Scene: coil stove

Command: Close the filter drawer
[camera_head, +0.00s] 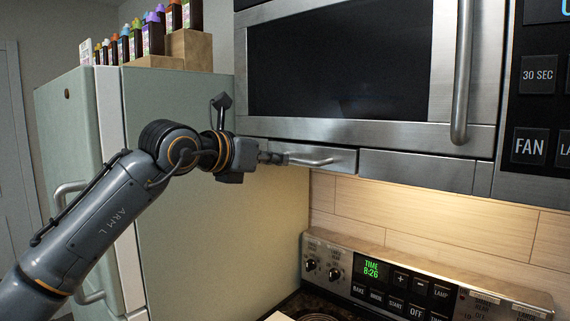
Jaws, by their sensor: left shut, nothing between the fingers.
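The filter drawer (343,161) is a narrow steel front with a bar handle, under the left part of the microwave. It appears to stand slightly forward of the flat steel panel beside it, but how far it is out is hard to tell. My left gripper (276,158) is shut and empty, with its fingertips at the left end of the drawer's handle (315,161). Whether they touch the drawer is unclear. The gripper and wrist hide the drawer's left part. My right gripper is not in view.
The microwave (340,60) is above, with a vertical handle (462,75) at right. A green fridge (200,240) stands left, with several bottles (152,35) on top. The coil stove's control panel (420,285) is below. Open space lies between drawer and stove.

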